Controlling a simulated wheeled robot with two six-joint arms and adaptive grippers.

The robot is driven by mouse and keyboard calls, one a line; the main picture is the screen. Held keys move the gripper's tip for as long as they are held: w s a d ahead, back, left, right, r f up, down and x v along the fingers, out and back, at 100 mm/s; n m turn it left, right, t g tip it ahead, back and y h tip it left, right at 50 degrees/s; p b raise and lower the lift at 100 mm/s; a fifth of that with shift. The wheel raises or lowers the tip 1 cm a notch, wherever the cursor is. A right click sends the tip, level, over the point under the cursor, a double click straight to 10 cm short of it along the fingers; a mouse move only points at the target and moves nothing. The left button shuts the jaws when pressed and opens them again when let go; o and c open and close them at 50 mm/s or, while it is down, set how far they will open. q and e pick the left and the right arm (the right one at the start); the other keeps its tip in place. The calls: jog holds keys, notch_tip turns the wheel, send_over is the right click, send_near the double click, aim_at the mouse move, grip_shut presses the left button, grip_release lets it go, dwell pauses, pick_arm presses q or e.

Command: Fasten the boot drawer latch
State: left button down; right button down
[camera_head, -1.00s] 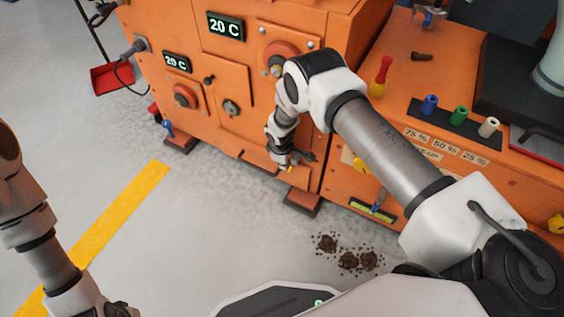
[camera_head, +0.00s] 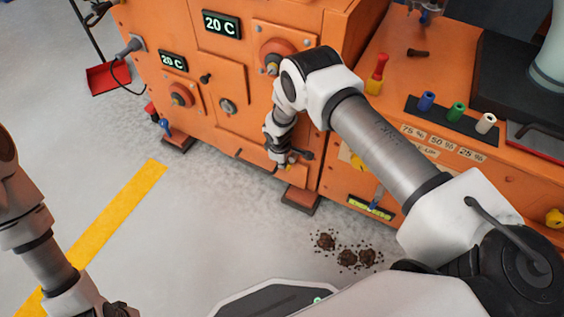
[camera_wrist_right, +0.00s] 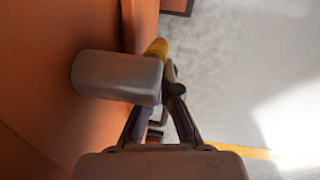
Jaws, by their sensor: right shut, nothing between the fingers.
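The orange machine (camera_head: 185,125) has a low front panel (camera_head: 252,150), which may be the boot drawer. My right gripper (camera_head: 284,164) is at this panel's lower right, pointing down, beside a small yellow-tipped part. In the right wrist view, the fingers of my right gripper (camera_wrist_right: 163,95) are shut and empty. A grey rounded block (camera_wrist_right: 117,76) sticks out from the orange face just left of the fingertips, and a yellow tip (camera_wrist_right: 157,48) shows beyond them. These may be parts of the latch; I cannot tell whether the fingers touch them.
A lower orange bench (camera_head: 440,150) with blue, green and white pegs (camera_head: 457,112) stands to the right. Dark crumbs (camera_head: 347,257) lie on the floor in front. A red dustpan (camera_head: 110,79) is at upper left. The floor around the yellow line (camera_head: 120,215) is clear.

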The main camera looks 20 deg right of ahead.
dwell(0.8)
notch_tip(320, 180, up, 12)
jog(key=s+a, duration=0.1)
jog(key=shift+a+f, duration=0.1)
dwell(0.5)
